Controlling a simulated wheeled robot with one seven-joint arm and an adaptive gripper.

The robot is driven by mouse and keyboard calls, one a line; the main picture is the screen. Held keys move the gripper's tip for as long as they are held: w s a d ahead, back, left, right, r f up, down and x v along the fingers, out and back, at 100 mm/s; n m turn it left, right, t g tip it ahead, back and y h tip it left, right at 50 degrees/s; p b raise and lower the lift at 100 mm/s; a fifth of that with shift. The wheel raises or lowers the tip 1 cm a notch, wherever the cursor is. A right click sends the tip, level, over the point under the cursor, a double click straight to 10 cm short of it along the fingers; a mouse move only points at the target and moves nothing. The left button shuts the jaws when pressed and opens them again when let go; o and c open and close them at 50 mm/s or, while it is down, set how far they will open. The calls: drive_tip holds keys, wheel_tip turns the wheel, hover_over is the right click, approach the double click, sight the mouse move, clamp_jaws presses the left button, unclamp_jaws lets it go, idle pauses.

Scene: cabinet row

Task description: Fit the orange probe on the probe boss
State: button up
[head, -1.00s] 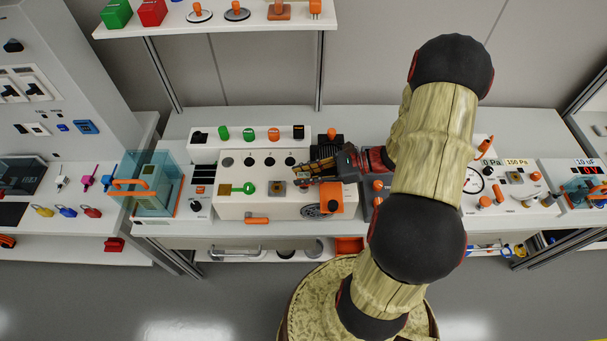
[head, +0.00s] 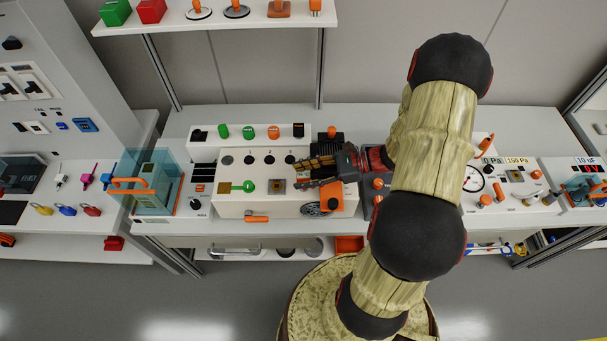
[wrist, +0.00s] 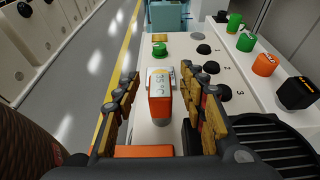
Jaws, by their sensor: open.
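An orange-faced block with a grey, marked top (wrist: 159,103) stands upright on the white panel in the wrist view; I take it for the orange probe. My gripper (head: 303,174) is open, reaching in from the right. In the wrist view its fingers (wrist: 152,98) are spread on either side of the block, the right finger nearer. No grip on it shows.
A green knob (wrist: 160,49) lies beyond the block. Numbered black knobs (head: 270,160) line the panel's back half, with green, orange and black caps (head: 273,133) behind. An orange block (head: 331,202) sits just below my gripper. A clear blue box (head: 155,185) stands left.

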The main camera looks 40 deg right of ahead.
drive_tip(key=v, duration=1.2)
idle(0.3)
